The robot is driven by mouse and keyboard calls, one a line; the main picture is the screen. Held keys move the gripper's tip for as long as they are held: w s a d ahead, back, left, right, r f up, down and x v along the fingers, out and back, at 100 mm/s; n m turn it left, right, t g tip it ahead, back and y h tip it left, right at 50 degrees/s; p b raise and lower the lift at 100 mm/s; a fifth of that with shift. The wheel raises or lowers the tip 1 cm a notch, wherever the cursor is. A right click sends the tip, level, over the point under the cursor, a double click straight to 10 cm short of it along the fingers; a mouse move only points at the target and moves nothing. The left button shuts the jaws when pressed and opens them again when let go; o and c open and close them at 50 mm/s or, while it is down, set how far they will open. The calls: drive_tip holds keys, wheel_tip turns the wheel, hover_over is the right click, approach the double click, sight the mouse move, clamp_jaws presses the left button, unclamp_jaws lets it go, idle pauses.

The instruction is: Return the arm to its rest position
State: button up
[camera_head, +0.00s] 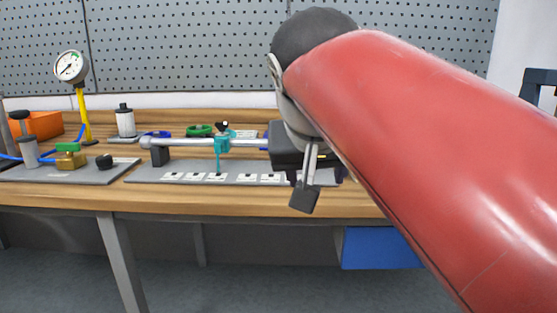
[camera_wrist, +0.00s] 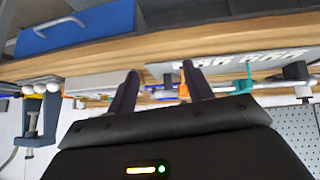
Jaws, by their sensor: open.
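My red arm (camera_head: 430,150) reaches from the lower right up across the head view, then bends down at a dark joint. My gripper (camera_head: 318,182) hangs at the arm's end, over or in front of the right end of a grey base plate on the workbench; the exact gap cannot be told. In the wrist view my gripper (camera_wrist: 160,72) shows two dark fingers spread apart with nothing held between them. The arm hides part of the bench's right side.
The wooden workbench (camera_head: 250,203) carries a teal clamp (camera_head: 221,146) on a silver rod, a pressure gauge (camera_head: 70,67), a brass valve (camera_head: 70,160) and an orange bin (camera_head: 40,125). A pegboard (camera_head: 180,45) stands behind. A blue drawer (camera_head: 380,248) hangs below the bench.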

drive_tip(key=s+d+f, duration=0.3)
drive_tip(key=s+f, duration=0.1)
drive_tip(key=f, duration=0.4)
drive_tip(key=s+d+f+g+y, duration=0.1)
drive_tip(key=s+d+f, duration=0.2)
drive_tip(key=f, duration=0.6)
drive_tip(key=s+d+f+g, duration=0.1)
drive_tip(key=s+d+f, duration=0.3)
drive_tip(key=f, duration=0.5)
drive_tip(key=shift+s+f, duration=0.15)
drive_tip(key=shift+s, duration=0.2)
